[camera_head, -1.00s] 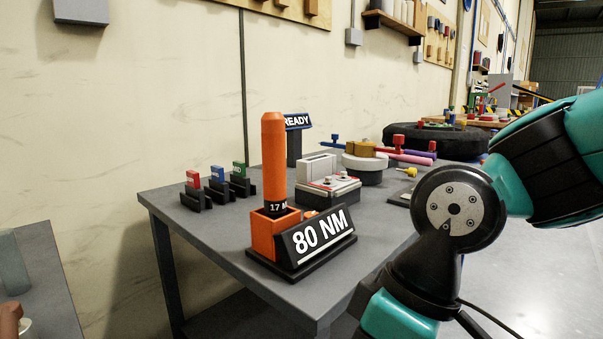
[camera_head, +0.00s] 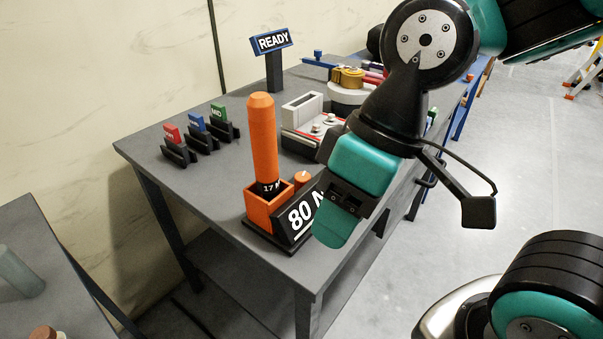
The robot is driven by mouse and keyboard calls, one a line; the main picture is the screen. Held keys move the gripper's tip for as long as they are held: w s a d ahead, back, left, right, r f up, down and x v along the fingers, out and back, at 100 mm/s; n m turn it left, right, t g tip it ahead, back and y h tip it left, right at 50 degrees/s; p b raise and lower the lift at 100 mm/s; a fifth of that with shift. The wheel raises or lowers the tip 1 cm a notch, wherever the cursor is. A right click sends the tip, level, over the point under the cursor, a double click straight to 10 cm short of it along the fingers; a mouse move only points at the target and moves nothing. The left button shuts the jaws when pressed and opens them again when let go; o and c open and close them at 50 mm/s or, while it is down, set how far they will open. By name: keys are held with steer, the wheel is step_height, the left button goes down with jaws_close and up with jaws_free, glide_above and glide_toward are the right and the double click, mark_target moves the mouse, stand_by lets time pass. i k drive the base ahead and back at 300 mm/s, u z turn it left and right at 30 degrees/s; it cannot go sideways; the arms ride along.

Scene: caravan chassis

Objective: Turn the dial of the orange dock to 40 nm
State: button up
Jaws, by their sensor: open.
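The orange dock (camera_head: 259,212) stands on a black base near the front corner of the grey workbench. An orange-handled tool (camera_head: 262,135) stands upright in it, with a dark band reading "17" and a partly cut-off letter. A small orange knob (camera_head: 302,179), which looks like the dial, sits just right of the tool. My gripper (camera_head: 338,229) is open and empty, pointing down, nearer the camera and right of the dial. I cannot tell how far apart they are.
Red, blue and green labelled blocks (camera_head: 198,132) stand in black holders at the back left. A READY sign (camera_head: 271,42) stands behind the dock. A grey-white device (camera_head: 312,125) sits behind the dial. Bench space (camera_head: 215,180) left of the dock is clear.

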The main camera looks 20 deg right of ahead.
mark_target(302, 178)
steer(key=k, duration=1.2)
steer(key=z, duration=0.8)
steer(key=i, duration=0.65)
steer(key=z, duration=0.4)
steer(key=i, duration=0.75)
steer(key=u, duration=0.65)
steer(key=i, duration=0.6)
steer(key=u, duration=0.5)
